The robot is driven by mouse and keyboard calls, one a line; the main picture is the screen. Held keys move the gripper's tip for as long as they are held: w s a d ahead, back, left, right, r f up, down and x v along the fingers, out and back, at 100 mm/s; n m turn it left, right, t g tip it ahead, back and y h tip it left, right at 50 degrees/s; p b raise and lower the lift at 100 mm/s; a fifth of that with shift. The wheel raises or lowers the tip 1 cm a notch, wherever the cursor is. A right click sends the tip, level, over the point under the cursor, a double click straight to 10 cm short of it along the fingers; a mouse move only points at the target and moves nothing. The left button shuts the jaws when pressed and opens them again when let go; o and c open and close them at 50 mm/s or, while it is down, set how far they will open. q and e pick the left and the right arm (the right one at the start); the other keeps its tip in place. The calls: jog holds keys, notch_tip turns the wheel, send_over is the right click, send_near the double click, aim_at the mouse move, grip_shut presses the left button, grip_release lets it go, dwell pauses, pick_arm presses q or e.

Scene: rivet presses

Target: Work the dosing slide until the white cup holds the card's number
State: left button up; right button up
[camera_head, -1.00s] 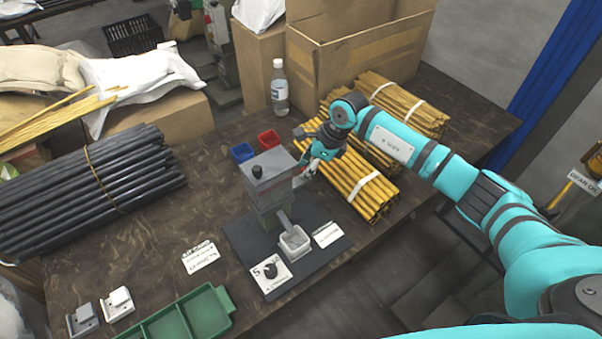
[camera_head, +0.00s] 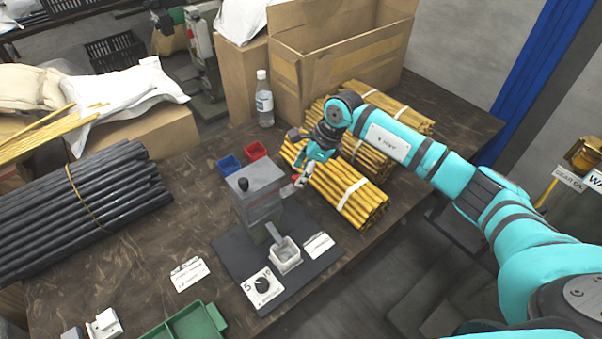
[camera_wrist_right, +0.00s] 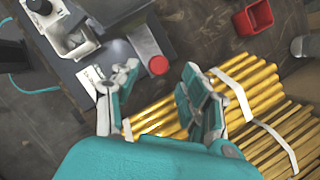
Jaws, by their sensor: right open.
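The grey dosing dispenser (camera_head: 258,205) stands on a dark mat, with a black knob on top. Its slide ends in a red knob (camera_wrist_right: 158,65) on a grey bar at its right side. The white cup (camera_head: 285,258) stands under the chute; its contents are too small to tell. A white card (camera_head: 317,245) lies right of the cup, its print unreadable. My right gripper (camera_wrist_right: 161,72) is open beside the dispenser; in the right wrist view the red knob appears between its fingertips, with no visible grip. My left gripper is not in view.
A dial plate marked 5 (camera_head: 263,287) lies at the mat's front. Blue (camera_head: 230,165) and red (camera_head: 256,151) bins stand behind the dispenser. Yellow rod bundles (camera_head: 345,190) lie close under my right arm.

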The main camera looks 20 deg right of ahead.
jog(key=v, duration=1)
jog(key=shift+d+r, duration=0.15)
jog(key=shift+d, duration=0.05)
jog(key=shift+s+a, duration=0.1)
